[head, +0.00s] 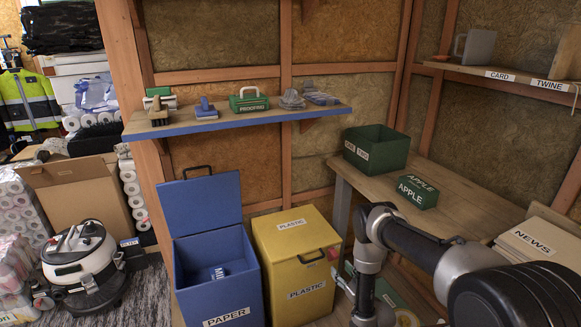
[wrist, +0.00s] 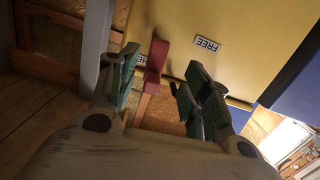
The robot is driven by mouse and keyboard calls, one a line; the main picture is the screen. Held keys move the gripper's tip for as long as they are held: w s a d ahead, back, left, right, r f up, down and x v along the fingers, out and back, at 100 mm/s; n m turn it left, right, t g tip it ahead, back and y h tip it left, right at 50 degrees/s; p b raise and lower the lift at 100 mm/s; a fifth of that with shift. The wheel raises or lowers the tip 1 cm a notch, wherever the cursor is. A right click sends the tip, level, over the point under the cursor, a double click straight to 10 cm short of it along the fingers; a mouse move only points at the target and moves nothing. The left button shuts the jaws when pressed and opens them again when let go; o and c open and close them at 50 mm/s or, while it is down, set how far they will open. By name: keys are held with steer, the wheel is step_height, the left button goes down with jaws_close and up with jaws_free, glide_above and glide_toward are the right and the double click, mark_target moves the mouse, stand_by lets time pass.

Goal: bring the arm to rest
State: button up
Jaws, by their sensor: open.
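My arm (head: 420,245) reaches in from the lower right of the head view, bent at the elbow, with its lower part hanging in front of the wooden bench. My gripper (wrist: 158,80) is open in the wrist view, its two green-padded fingers apart with nothing held between them. A red piece (wrist: 156,62) shows beyond the fingers, in front of the yellow bin; I cannot tell its exact distance. In the head view the gripper is low beside the yellow bin (head: 268,243) and partly hidden by my arm.
A blue bin (head: 205,275) with its lid up stands left of the yellow bin. The wooden bench (head: 465,215) bears a green box (head: 376,148), a green APPLE block (head: 417,192) and a NEWS box (head: 540,245). A blue-edged shelf (head: 240,120) holds several items.

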steer(key=s+d+f+m+g+h, duration=0.1)
steer(key=s+d+f+g+h, duration=0.25)
steer(key=s+f+g, duration=0.8)
steer(key=s+d+r+m+g+h, duration=0.1)
steer(key=s+d+r+g, duration=0.1)
steer(key=r, duration=1.1)
steer(key=s+d+r+g, duration=0.2)
steer(key=s+r+g, duration=0.1)
steer(key=r, duration=1)
steer(key=s+d+r+m+g+h, duration=0.1)
steer(key=s+r+g, duration=0.1)
steer(key=r, duration=1.2)
steer(key=s+r+t, duration=0.2)
steer(key=s+r, duration=0.4)
steer(key=r, duration=0.5)
steer(key=s+r+m+t, duration=0.1)
steer(key=s+r, duration=0.5)
steer(key=r, duration=0.6)
steer(key=s+r+t, duration=0.3)
steer(key=s+r, duration=0.4)
steer(key=r, duration=0.4)
steer(key=shift+d+r+t, duration=0.3)
steer(key=shift+r+t, duration=0.05)
steer(key=shift+r, duration=0.05)
